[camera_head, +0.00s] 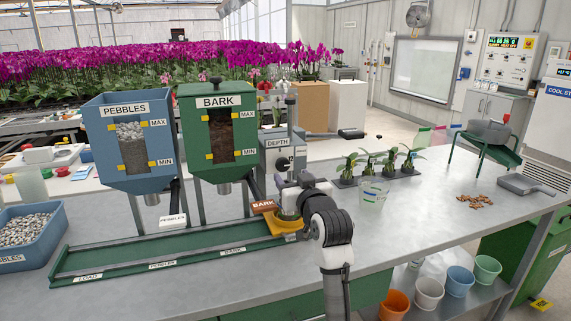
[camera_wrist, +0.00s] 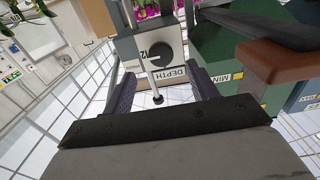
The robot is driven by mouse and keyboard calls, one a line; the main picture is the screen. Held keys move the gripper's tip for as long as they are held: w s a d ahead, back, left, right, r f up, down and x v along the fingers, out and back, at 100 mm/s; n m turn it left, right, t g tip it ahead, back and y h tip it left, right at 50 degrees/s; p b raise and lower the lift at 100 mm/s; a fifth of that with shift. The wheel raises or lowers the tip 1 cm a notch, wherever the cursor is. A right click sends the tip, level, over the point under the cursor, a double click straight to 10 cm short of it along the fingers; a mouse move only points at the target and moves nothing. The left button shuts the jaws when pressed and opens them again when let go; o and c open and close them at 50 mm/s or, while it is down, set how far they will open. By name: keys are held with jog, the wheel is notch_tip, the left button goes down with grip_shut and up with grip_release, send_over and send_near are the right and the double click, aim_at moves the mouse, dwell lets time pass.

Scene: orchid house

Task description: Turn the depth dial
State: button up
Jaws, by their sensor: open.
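The depth dial (camera_wrist: 159,54) is a round black knob with a light pointer mark, set on a grey box (camera_wrist: 133,47) above an upside-down DEPTH label (camera_wrist: 170,75) in the wrist view. In the head view the box (camera_head: 270,140) stands right of the green BARK hopper, and the dial (camera_head: 284,163) is partly hidden behind my gripper (camera_head: 285,183). My gripper (camera_wrist: 163,85) is open, its two dark fingers spread left and right below the dial in the wrist view. Nothing is between the fingertips, and they look apart from the dial.
A green BARK hopper (camera_head: 216,160) and a blue PEBBLES hopper (camera_head: 127,165) stand left of my gripper. A brown BARK lever handle (camera_wrist: 275,62) is close on the right in the wrist view. A clear cup (camera_head: 372,196) and small potted plants stand to the right.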

aim_at(284, 167)
jog(key=p+x, duration=0.1)
jog(key=x, duration=0.5)
jog(key=shift+w+p, duration=0.1)
jog(key=shift+p, duration=0.2)
jog(key=shift+c, duration=0.2)
jog(key=c, duration=0.9)
